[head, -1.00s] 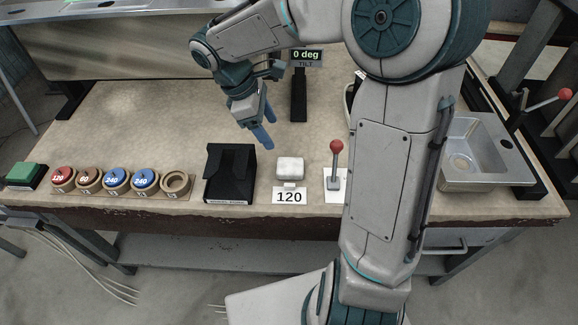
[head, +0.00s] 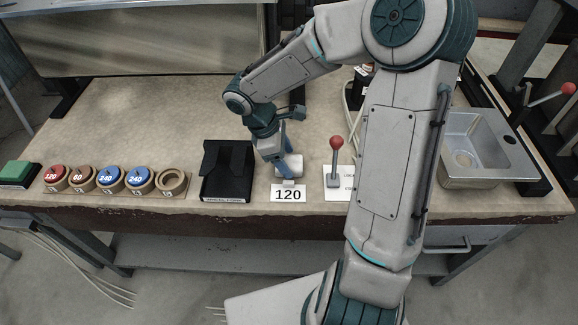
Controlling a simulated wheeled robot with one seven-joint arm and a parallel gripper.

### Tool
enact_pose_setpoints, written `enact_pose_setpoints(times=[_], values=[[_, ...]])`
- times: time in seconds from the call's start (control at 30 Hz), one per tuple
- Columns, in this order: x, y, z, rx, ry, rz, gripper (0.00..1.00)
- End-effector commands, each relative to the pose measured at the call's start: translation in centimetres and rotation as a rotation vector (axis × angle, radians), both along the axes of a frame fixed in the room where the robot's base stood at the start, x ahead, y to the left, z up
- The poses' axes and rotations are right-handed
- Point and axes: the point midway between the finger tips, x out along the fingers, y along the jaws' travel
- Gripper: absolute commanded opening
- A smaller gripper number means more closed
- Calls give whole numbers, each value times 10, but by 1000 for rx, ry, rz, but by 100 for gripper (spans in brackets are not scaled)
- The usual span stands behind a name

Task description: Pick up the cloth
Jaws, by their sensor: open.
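I cannot clearly identify a cloth. A small white, rounded block or pad (head: 296,161) lies near the front edge of the bench, behind a white card marked 120 (head: 288,194); I cannot tell whether it is folded cloth. My gripper (head: 289,171) points down over this white thing, and its blue fingers hide the thing's middle. The jaws are open. I cannot tell whether the fingers touch it or hang just above it.
Left of the white thing stands a black open-topped box (head: 228,172). Further left are a row of numbered discs (head: 110,178) and a green block (head: 17,172). A red-knobbed lever (head: 335,160) stands close right. A metal sink (head: 478,150) is at far right.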

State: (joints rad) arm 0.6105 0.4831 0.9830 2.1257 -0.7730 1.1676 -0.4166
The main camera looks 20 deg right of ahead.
Motion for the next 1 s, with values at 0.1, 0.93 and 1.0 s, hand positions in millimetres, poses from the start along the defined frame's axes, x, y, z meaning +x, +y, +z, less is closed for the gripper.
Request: enact_pose_setpoints(times=[0.1,0.93,1.0], values=[[-1,-2,-7,0,-2,1,65],[0,-3,20,-3,-6,0,32],[0,-3,34,-4,-8,-2,32]])
